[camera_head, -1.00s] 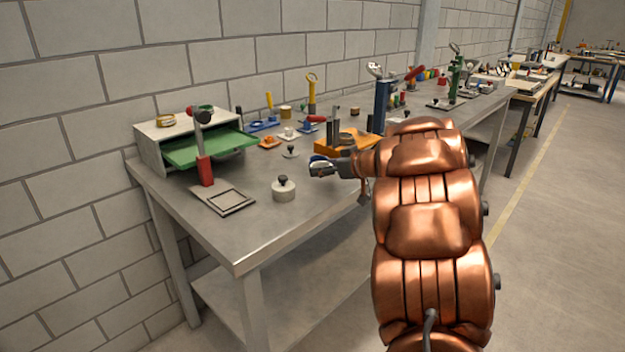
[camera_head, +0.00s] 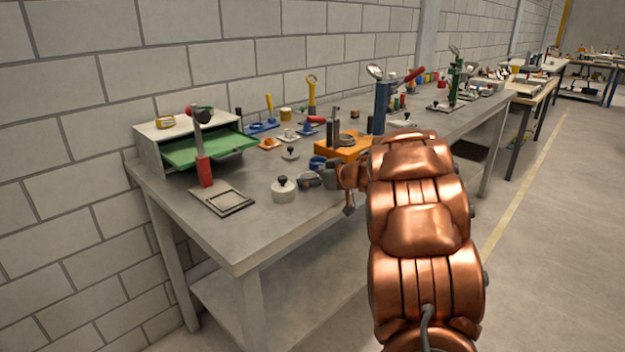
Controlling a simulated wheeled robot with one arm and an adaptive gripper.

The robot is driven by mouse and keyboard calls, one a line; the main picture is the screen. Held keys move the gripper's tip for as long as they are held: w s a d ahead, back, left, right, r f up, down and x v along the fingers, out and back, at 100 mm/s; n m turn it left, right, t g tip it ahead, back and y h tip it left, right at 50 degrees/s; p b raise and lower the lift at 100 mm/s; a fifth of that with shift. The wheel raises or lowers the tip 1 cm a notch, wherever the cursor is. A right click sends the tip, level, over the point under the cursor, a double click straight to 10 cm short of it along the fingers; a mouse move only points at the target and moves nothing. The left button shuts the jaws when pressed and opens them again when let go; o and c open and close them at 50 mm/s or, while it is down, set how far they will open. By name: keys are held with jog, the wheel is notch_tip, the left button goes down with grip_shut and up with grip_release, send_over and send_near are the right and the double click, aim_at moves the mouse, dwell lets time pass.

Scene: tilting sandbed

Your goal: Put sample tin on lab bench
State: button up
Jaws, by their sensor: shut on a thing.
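My gripper (camera_head: 313,180) is low over the front part of the grey lab bench (camera_head: 236,231), at the end of my copper-coloured arm. It is shut on a small grey rounded thing, which I take for the sample tin (camera_head: 307,180). The fingers hide part of it, and it is hard to tell from the grey jaws. I cannot tell whether its underside touches the bench top.
A pale round pot with a black knob (camera_head: 283,190) stands just left of my gripper. A blue cup (camera_head: 318,162) and an orange tray (camera_head: 343,153) are behind it. The bench's front left is clear.

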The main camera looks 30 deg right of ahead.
jog(key=shift+f, duration=0.15)
jog(key=o, duration=1.1)
jog(key=shift+s+d+r, duration=0.1)
jog(key=shift+s+r, duration=0.05)
jog(key=shift+r, duration=0.15)
jog(key=p+v, duration=0.1)
jog(key=v, duration=1)
jog(key=shift+s, duration=0.35)
